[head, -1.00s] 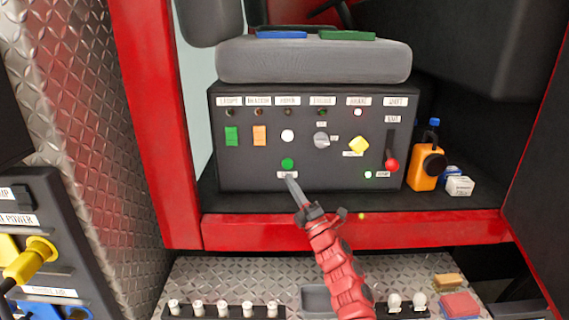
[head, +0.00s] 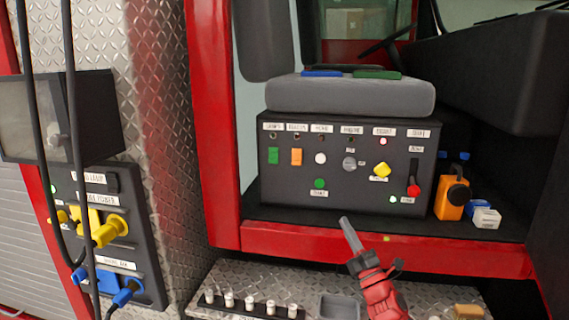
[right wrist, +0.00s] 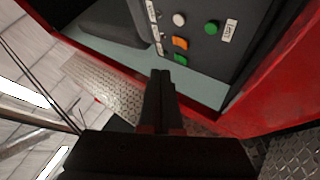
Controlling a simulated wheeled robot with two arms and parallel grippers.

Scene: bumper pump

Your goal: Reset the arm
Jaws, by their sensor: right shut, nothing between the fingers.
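My right gripper (head: 347,225) is shut and empty. In the head view it points up from the lower middle, in front of the red sill and below the black control panel (head: 335,180). The panel carries a green button (head: 319,184), a white button (head: 320,158), a grey knob (head: 349,164), a yellow knob (head: 381,170) and a red-tipped lever (head: 414,190). In the right wrist view the shut fingers (right wrist: 162,75) show dark at the centre, with the panel (right wrist: 235,40) beyond them, apart. My left gripper is not in view.
A grey seat cushion (head: 350,97) lies on the panel box. An orange bottle (head: 452,200) and a small white box (head: 487,218) stand to its right. The red sill (head: 440,255) runs below. At left is a socket panel (head: 150,270) with yellow and blue plugs and hanging cables.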

